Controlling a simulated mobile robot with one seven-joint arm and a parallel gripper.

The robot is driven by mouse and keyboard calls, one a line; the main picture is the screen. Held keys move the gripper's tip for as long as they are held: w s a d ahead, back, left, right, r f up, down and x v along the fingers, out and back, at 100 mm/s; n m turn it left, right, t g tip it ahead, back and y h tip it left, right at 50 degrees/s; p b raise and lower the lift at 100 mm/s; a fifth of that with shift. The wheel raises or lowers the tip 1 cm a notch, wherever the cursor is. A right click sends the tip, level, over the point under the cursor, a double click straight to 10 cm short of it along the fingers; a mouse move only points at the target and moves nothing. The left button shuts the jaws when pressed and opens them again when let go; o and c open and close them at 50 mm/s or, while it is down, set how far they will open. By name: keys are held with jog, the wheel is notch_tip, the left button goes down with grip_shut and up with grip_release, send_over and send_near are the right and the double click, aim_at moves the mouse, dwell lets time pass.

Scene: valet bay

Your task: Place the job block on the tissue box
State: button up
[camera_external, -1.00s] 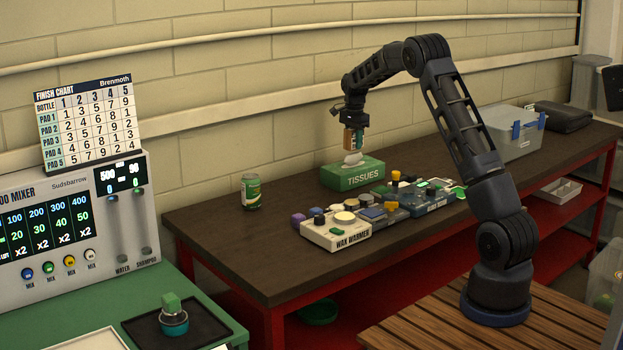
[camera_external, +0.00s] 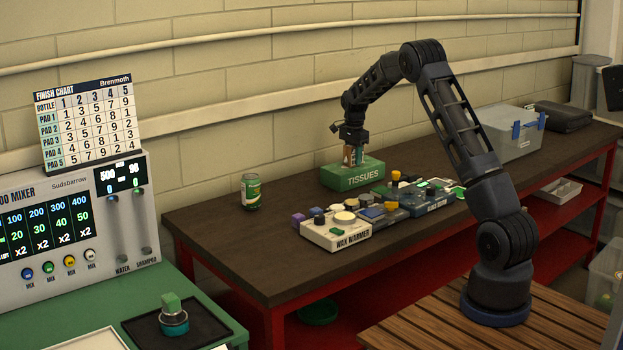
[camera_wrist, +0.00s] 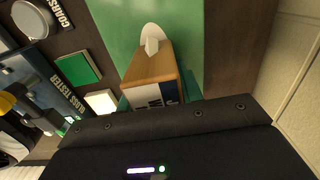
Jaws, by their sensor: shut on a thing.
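The job block (camera_external: 348,157) is a small wooden block with a white and dark label; it also shows in the wrist view (camera_wrist: 150,66). My gripper (camera_external: 354,158) is shut on it, pointing down over the tissue box. The tissue box (camera_external: 362,178) is green with white lettering, and its top fills the upper middle of the wrist view (camera_wrist: 183,25). A white tissue (camera_wrist: 152,37) sticks up from it right by the block. The block is at the level of the box top; I cannot tell whether it touches.
A wax warmer (camera_external: 336,232) and several other devices with knobs stand in front of the box. A green can (camera_external: 251,191) stands to the left on the dark bench (camera_external: 245,250). A lidded bin (camera_external: 512,133) stands at the right. The wall runs close behind.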

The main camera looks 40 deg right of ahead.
jog(key=o, duration=1)
jog(key=shift+o, duration=0.2)
notch_tip(320, 180, up, 12)
jog(key=shift+r, duration=0.1)
jog(key=s+a+r+n+t, duration=0.1)
jog(key=s+a+r+n, duration=0.25)
jog(key=s+r, duration=0.4)
jog(key=s+a+r+n+t, duration=0.15)
jog(key=s+a+r, duration=0.3)
jog(key=s, duration=0.65)
jog(key=s+a+r+n, duration=0.4)
jog(key=s+a+r, duration=0.1)
jog(key=s, duration=0.4)
jog(key=s+a+f+n, duration=0.2)
jog(key=s+n, duration=0.1)
jog(key=s, duration=0.6)
jog(key=s+a+f+n+t, duration=0.1)
jog(key=s+a+f+n, duration=0.1)
jog(key=s, duration=0.8)
jog(key=s+a+f+n+t, duration=0.1)
jog(key=s+a+n, duration=0.3)
jog(key=s, duration=0.5)
jog(key=shift+s+f, duration=0.3)
jog(key=shift+f, duration=0.6)
